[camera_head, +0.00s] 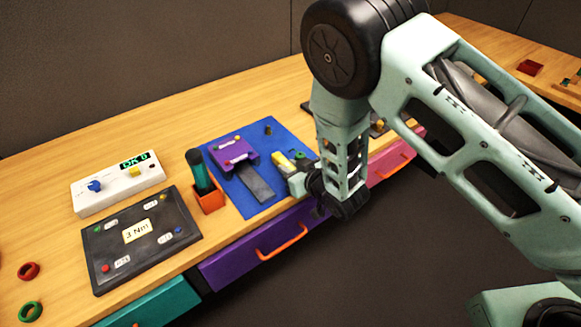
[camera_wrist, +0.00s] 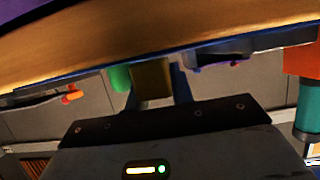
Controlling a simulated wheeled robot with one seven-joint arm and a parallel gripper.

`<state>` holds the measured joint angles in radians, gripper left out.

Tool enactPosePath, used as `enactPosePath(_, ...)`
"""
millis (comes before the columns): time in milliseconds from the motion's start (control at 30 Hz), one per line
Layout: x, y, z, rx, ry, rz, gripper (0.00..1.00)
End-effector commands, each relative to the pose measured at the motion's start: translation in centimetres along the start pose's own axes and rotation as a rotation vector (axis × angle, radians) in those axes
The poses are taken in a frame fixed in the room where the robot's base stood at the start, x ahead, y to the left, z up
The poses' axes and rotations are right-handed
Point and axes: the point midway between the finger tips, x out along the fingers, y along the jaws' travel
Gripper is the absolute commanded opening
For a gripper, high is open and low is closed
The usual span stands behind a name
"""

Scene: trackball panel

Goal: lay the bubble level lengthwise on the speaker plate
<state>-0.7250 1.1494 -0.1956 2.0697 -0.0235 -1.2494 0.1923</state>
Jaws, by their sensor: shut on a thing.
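My gripper (camera_head: 293,175) is low over the right part of the blue mat, shut on the bubble level (camera_head: 281,161), a small yellow block. In the wrist view the level (camera_wrist: 151,79) shows as a dark yellow block between the fingers (camera_wrist: 156,92), with a green round part (camera_wrist: 119,78) beside it. A flat grey plate (camera_head: 256,184), which looks like the speaker plate, extends from a purple fixture (camera_head: 233,153) on the mat. The level is to the right of this plate and apart from it. The gripper hides part of the level.
The blue mat (camera_head: 227,196) lies on the wooden bench. An orange holder (camera_head: 209,199) with a teal-handled tool (camera_head: 199,170) stands at its left. A dark panel (camera_head: 140,243) and white box (camera_head: 118,184) are farther left.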

Motion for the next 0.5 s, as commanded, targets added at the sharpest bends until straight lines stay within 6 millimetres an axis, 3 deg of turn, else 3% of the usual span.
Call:
enactPosePath(67, 0.14, 0.02, 0.34, 0.000, 0.000, 0.000, 0.00)
enactPosePath(100, 0.11, 0.02, 0.28, 0.000, 0.000, 0.000, 0.29)
enactPosePath(133, 0.09, 0.01, 0.23, 0.000, 0.000, 0.000, 0.32)
enactPosePath(500, -0.13, -0.02, -0.29, 0.000, 0.000, 0.000, 0.32)
